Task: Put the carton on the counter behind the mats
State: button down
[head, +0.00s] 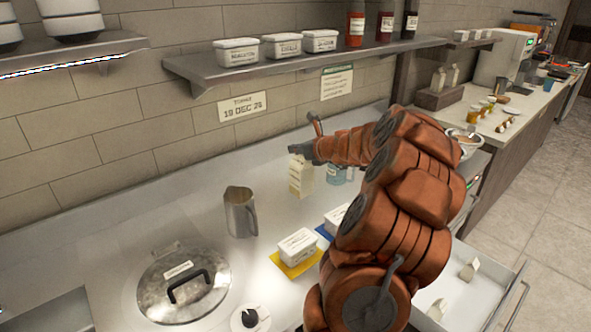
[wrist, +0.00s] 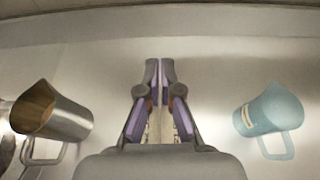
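The cream carton (head: 300,178) is upright over the counter, behind the mats and between the metal jug and the blue jug. I cannot tell whether its base touches the counter. My gripper (head: 303,151) is at the carton's top, with its fingers nearly together and shut on it. In the wrist view my gripper (wrist: 160,72) shows a narrow gap at the tips, and part of the carton (wrist: 160,124) shows between the fingers. The yellow mat (head: 281,268) and the blue mat (head: 323,233) lie nearer, each with a white tub. My arm hides the area to their right.
A metal jug (head: 240,213) stands left of the carton, a blue jug (head: 337,176) right of it. A lidded pot (head: 183,285) is at front left. A shelf (head: 290,62) with tubs and bottles hangs above. The counter (head: 150,215) is bare along the wall at left.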

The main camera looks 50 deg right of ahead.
aim_at(296, 164)
jog(key=shift+f, duration=2.75)
jog(key=c, duration=1.3)
grip_release()
jog(key=b+v, duration=0.1)
jog(key=v, duration=1.1)
jog(key=shift+s, duration=0.1)
